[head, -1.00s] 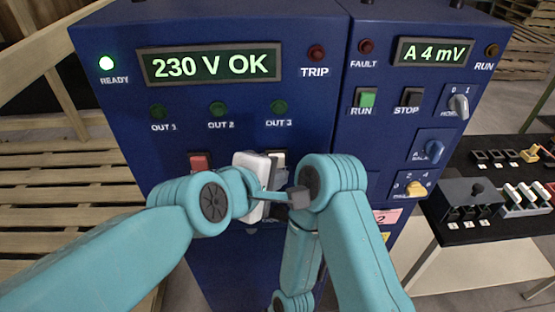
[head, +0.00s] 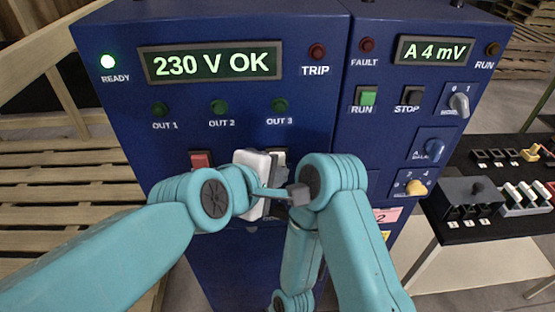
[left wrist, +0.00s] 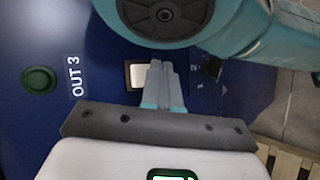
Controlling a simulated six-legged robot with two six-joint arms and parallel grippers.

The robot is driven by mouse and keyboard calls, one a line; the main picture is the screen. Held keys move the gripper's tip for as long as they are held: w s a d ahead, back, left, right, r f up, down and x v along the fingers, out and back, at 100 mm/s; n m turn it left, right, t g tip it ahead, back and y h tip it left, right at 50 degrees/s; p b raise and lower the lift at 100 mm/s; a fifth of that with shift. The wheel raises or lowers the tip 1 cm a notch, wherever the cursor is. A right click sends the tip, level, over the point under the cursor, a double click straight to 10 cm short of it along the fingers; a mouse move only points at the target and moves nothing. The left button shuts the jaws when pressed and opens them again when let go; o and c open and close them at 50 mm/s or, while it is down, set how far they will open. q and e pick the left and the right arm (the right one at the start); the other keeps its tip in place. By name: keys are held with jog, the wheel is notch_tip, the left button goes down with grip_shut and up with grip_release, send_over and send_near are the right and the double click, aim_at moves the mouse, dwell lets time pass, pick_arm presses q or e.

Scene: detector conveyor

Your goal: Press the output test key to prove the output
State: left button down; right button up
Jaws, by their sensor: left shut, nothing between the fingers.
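The blue test cabinet (head: 120,60) fills the middle of the head view. A pale square key (left wrist: 136,75) sits on its panel near the OUT 3 label in the left wrist view. My left gripper (left wrist: 157,64) is shut and empty, with its fingertips right beside that key; I cannot tell whether they touch it. In the head view my wrist hides the fingers and most of the key. The OUT 1 (head: 160,108), OUT 2 (head: 219,106) and OUT 3 (head: 280,105) lamps look dark green. My right gripper is not visible.
The display (head: 210,64) reads 230 V OK and the READY lamp (head: 107,62) is lit. A red key (head: 201,159) is left of my wrist. RUN (head: 367,96) and STOP (head: 411,96) buttons are on the right panel. A black bench (head: 462,237) stands at right.

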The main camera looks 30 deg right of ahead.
pick_arm(q)
jog(key=shift+w, duration=0.15)
dwell(0.5)
jog(key=shift+w+d, duration=0.2)
jog(key=shift+w, duration=0.1)
jog(key=shift+w+d, duration=0.25)
jog(key=shift+w, duration=0.2)
dwell(0.9)
jog(key=shift+s, duration=0.15)
jog(key=shift+s+a, duration=0.45)
jog(key=shift+s, duration=0.25)
jog(key=shift+s+a+p, duration=0.15)
jog(key=shift+s+a, duration=0.3)
jog(key=shift+s, duration=0.25)
jog(key=shift+s+a+p, duration=0.2)
jog(key=shift+s+a, duration=0.25)
jog(key=shift+s, duration=0.3)
jog(key=shift+s+a+p, duration=0.15)
jog(key=shift+s+a, duration=0.3)
jog(key=shift+s, duration=0.25)
